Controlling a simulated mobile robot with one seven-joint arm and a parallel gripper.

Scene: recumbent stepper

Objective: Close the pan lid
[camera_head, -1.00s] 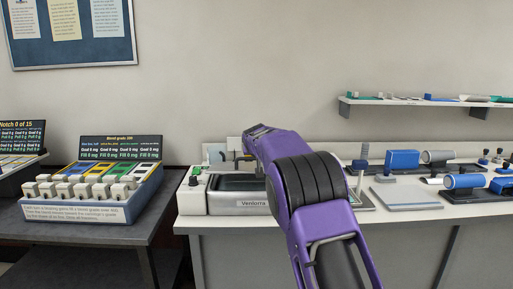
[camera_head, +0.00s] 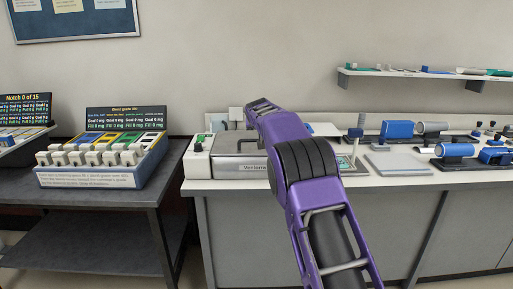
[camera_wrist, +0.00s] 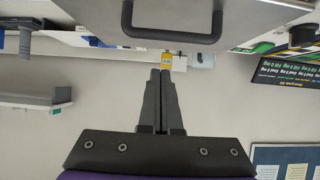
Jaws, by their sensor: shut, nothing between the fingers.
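Part of the lid is hidden behind my arm. The lid (camera_wrist: 255,18) also fills the upper middle of the wrist view, with its dark bar handle (camera_wrist: 172,36) crossing it. My gripper (camera_wrist: 161,73) is shut and empty, with its fingertips just below the handle in that picture and apart from it. In the head view my gripper is hidden behind my purple arm.
A side table on the left carries a rack of several white levers (camera_head: 95,158) and a display board (camera_head: 125,119). Blue and grey cylinders (camera_head: 397,129) and a flat grey plate (camera_head: 398,164) lie on the counter to the right. A wall shelf (camera_head: 420,73) hangs above.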

